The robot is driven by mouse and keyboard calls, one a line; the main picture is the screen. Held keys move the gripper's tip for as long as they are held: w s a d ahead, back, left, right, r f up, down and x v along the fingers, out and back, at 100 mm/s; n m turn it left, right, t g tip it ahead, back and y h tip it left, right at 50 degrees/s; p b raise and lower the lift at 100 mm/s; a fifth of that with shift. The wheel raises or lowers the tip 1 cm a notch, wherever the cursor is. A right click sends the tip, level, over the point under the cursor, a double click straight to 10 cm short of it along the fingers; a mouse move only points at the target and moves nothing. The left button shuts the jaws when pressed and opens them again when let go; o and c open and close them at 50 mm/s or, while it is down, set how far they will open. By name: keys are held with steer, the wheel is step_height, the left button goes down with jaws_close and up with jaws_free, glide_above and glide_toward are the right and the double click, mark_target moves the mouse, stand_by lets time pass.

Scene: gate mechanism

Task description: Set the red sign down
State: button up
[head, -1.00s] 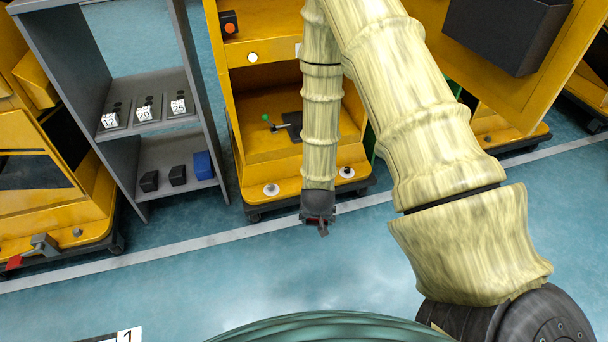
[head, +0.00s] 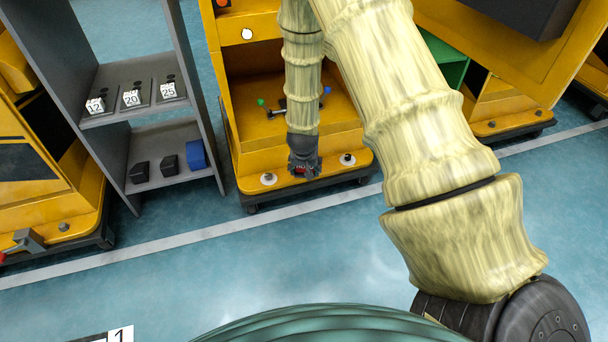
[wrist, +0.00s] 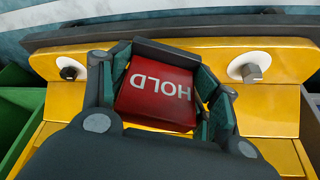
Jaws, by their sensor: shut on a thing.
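The red sign (wrist: 158,92) reads HOLD, upside down in the wrist view. My gripper (wrist: 162,90) is shut on it, with a finger at each side. In the head view my gripper (head: 303,168) is over the front ledge of the middle yellow cabinet (head: 325,172), and only a small bit of red shows there. The sign is between the ledge's two white discs, the left one (head: 269,179) and the right one (head: 346,160), each with a knob. I cannot tell whether the sign touches the ledge.
A grey shelf (head: 150,140) with number tags and small blocks stands left. Blue floor (head: 280,250) in front is clear.

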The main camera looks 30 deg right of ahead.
mark_target(304, 171)
steer(key=shift+w+d, duration=0.2)
steer(key=shift+w, duration=0.5)
step_height(304, 171, down, 4)
steer(key=b, duration=0.3)
steer(key=shift+r, duration=0.15)
steer(key=o, duration=1)
steer(key=shift+o, duration=0.2)
